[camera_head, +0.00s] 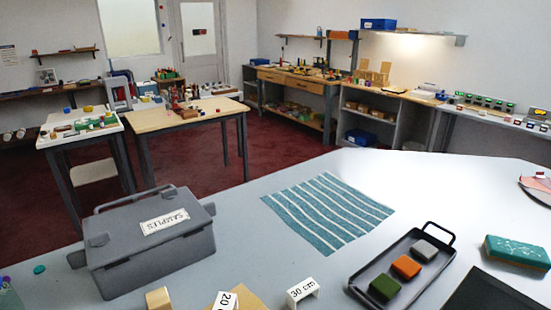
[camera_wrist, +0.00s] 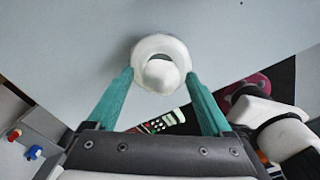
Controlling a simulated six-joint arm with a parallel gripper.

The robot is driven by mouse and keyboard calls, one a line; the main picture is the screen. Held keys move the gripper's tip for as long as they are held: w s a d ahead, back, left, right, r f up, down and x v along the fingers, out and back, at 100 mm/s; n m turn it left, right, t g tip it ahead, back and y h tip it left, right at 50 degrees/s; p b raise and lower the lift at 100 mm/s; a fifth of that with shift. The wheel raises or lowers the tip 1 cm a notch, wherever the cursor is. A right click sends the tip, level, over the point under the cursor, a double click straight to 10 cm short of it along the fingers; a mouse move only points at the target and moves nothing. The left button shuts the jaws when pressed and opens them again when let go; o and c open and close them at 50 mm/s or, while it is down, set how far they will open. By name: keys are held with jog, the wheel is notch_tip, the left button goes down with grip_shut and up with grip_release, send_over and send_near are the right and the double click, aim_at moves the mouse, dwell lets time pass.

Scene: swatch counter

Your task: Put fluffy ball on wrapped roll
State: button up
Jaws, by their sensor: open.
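In the wrist view a white ring-shaped thing (camera_wrist: 161,42), which looks like the wrapped roll, sits on a pale surface. A small rounded white thing (camera_wrist: 161,75), which looks like the fluffy ball, overlaps its near half, with a dark bit of the hole showing above it. I cannot tell whether the ball rests on the roll or is only in front of it. My gripper (camera_wrist: 159,73) has its teal fingers apart, with tips on either side of the ball and ring. Neither of these, nor my gripper, shows in the head view.
The counter holds a grey samples box (camera_head: 150,245), a striped cloth (camera_head: 328,212), a black tray (camera_head: 405,262) with coloured blocks, a teal block (camera_head: 517,252) and measuring cards (camera_head: 302,291). A remote-like thing (camera_wrist: 163,122) lies behind the fingers. Pale surface around the ring is clear.

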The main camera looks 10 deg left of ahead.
notch_tip(320, 180, up, 12)
jog(key=w+d+f+m, duration=0.2)
jog(key=w+d+m, duration=0.2)
jog(key=d+m, duration=0.55)
jog(key=w+d+f+m, duration=0.2)
jog(key=w+d+m, duration=0.2)
jog(key=d+m, duration=0.55)
jog(key=s+d+f+m+y, duration=0.1)
jog(key=d+f+m, duration=0.3)
jog(key=m, duration=0.8)
jog(key=s+d+f+m, duration=0.3)
jog(key=d+m, duration=0.1)
jog(key=m, duration=0.8)
jog(key=shift+s+d+f+y, duration=0.15)
jog(key=shift+d+f+y, duration=0.2)
jog(key=shift+f+y, duration=0.05)
